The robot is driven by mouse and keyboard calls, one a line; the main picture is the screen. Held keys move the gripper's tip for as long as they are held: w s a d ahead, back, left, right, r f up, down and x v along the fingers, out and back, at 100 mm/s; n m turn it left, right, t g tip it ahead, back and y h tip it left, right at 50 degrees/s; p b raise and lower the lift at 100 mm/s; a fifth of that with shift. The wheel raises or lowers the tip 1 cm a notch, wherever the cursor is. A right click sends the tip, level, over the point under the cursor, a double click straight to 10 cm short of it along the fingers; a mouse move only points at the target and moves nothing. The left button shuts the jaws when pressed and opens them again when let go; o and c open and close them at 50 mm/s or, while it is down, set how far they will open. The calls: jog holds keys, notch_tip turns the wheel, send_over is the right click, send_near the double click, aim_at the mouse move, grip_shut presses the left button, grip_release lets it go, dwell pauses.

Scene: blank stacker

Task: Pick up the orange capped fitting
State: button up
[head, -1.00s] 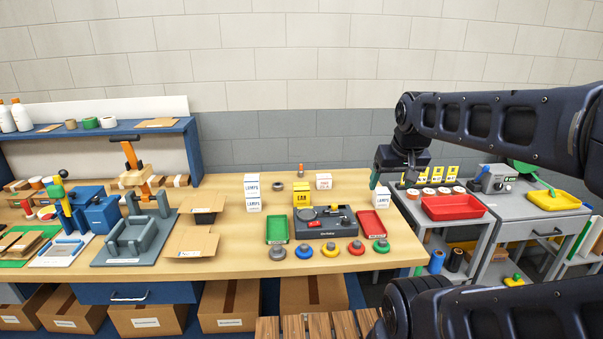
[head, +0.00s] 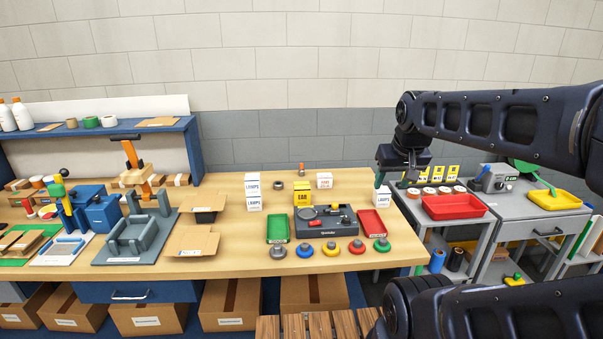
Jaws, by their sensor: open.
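The orange capped fitting (head: 301,169) is small and stands upright near the back of the wooden bench, with its orange top uppermost. It stands behind the yellow box and left of a small white box. My gripper (head: 392,174) hangs above the bench's right end, well to the right of the fitting and apart from it. The gripper is open, and I see nothing held in it. The dark gripper body hides part of its fingers.
The yellow box (head: 302,193) stands in front of the fitting, and the white box (head: 325,180) stands to its right. A grey ring (head: 279,184) lies to its left. Stacked white boxes (head: 252,191) are farther left. A black device (head: 323,221) sits between green and red trays.

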jog(key=w+a+r+m+g, duration=0.15)
jog(key=w+r, duration=0.25)
jog(key=w, duration=0.5)
jog(key=w+r+m+t, duration=0.1)
jog(key=w+r+m, duration=0.25)
jog(key=w, duration=0.45)
jog(key=m+g, duration=0.4)
jog(key=m, duration=0.9)
send_over(302, 170)
jog(key=f, duration=2.5)
jog(key=shift+w+a+f, duration=0.15)
jog(key=shift+a+f, duration=0.05)
jog(key=shift+w+a+f, duration=0.1)
jog(key=shift+w+f, duration=0.05)
jog(key=shift+f, duration=0.3)
notch_tip(302, 170, down, 6)
jog(key=shift+r, duration=0.25)
jog(key=shift+w+d+f, duration=0.1)
jog(key=shift+d+f, duration=0.05)
jog(key=shift+f, duration=1.15)
jog(key=shift+w+d+f, duration=0.1)
jog(key=shift+f, duration=1.15)
